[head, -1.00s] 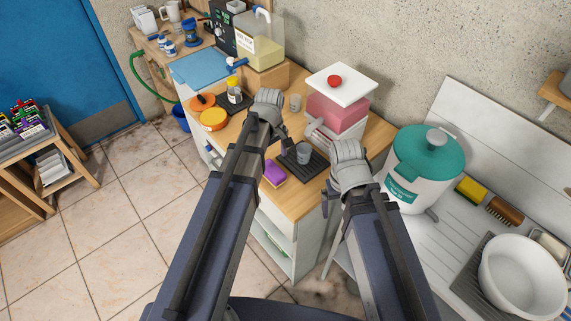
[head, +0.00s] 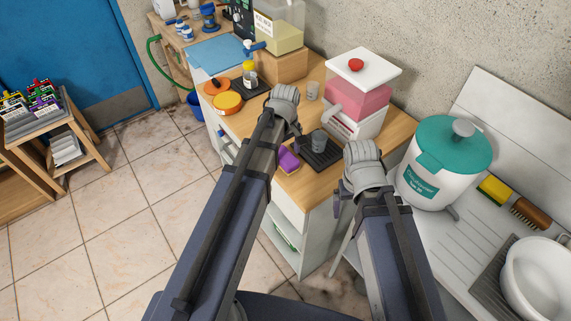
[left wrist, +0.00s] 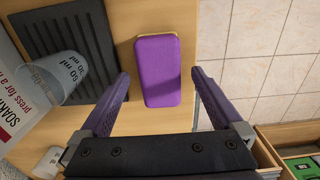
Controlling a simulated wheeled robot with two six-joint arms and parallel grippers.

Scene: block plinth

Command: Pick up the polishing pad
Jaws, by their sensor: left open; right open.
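The polishing pad, taken to be the purple block (head: 288,160) with a yellow edge, lies on the wooden counter near its front edge. In the left wrist view the pad (left wrist: 160,72) lies flat between the lines of my left gripper's two fingers. My left gripper (left wrist: 161,76) is open, with a finger on each side of the pad and nothing held; whether the fingers reach down to its height I cannot tell. In the head view the left arm partly hides the pad. My right gripper (head: 340,190) is open and empty, low at the counter's front right.
A black ribbed mat (head: 325,155) with a clear measuring cup (head: 318,141) lies right beside the pad. A pink-and-white dispenser (head: 357,100) stands behind. Orange round items (head: 228,103) are at the left, a teal-lidded bucket (head: 443,160) at the right.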

